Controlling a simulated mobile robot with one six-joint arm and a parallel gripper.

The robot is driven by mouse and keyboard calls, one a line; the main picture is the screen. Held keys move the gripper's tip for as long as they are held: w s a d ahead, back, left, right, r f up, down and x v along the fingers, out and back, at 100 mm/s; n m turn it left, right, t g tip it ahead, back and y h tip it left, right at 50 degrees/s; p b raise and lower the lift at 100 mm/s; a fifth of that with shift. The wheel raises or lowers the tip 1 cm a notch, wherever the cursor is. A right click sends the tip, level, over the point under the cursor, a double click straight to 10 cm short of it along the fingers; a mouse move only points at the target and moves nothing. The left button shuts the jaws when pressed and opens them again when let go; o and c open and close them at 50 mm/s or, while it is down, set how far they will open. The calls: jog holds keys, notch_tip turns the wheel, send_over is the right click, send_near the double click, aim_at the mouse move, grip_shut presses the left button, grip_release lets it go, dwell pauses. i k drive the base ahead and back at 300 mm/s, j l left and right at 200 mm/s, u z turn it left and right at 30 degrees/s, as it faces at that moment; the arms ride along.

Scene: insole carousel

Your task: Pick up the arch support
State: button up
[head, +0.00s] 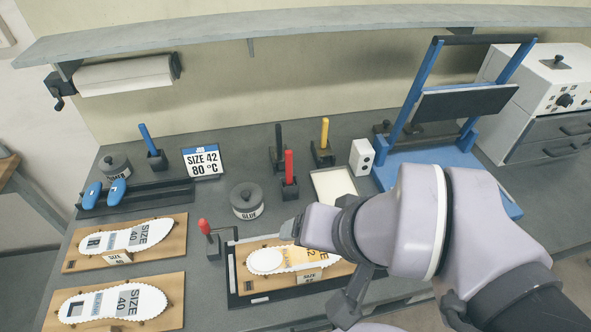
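Two blue pieces, which look like arch supports, sit at the left end of a black rack (150,195): one on the left (93,193) and one on the right (116,191). My gripper (290,229) is far to their right, above the work fixture at front centre. My own wrist covers most of it, and its fingers cannot be made out. In the black-framed fixture (233,275), a white insole (265,261) with an orange-tan area and a size 42 label lies on a wooden board. My arm hides part of this insole.
Two wooden boards (70,262) (175,290) with size 40 insoles lie at the left. A glue pot (247,202), a red-handled clamp (204,227), upright coloured-handled tools, a white tray (333,186) and a blue press (430,155) stand around. A shelf (300,22) overhangs the back.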

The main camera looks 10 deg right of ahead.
aim_at(91, 195)
jog(key=u, duration=1.4)
